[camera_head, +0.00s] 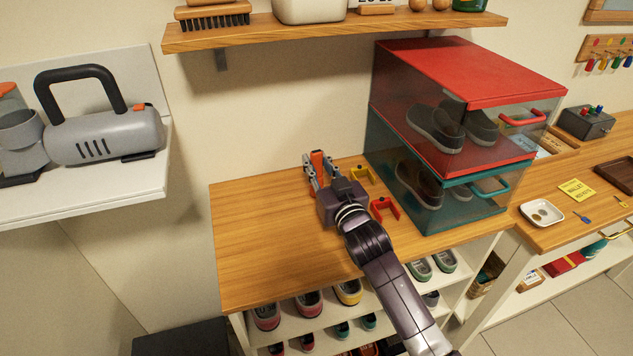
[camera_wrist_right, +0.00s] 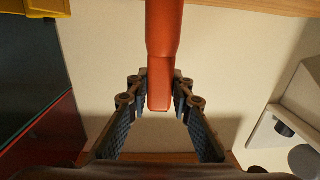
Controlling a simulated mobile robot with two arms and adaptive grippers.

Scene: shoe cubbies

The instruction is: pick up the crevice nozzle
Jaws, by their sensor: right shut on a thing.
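The orange-red crevice nozzle (camera_head: 317,158) is above the back of the wooden top of the shoe cubby (camera_head: 255,250). My right gripper (camera_head: 319,168) reaches over that top and is shut on the nozzle, with a finger on each side of it. In the right wrist view the nozzle (camera_wrist_right: 163,60) runs up from between the fingertips (camera_wrist_right: 160,88) out of the top of the picture. I cannot tell whether it touches the wooden top. My left gripper is out of view.
A yellow bracket (camera_head: 363,176) and a red bracket (camera_head: 385,209) are just right of my right gripper. Stacked red and teal shoe boxes (camera_head: 470,80) stand close on the right. A handheld vacuum (camera_head: 105,135) sits on the left shelf. The wooden top's left part is clear.

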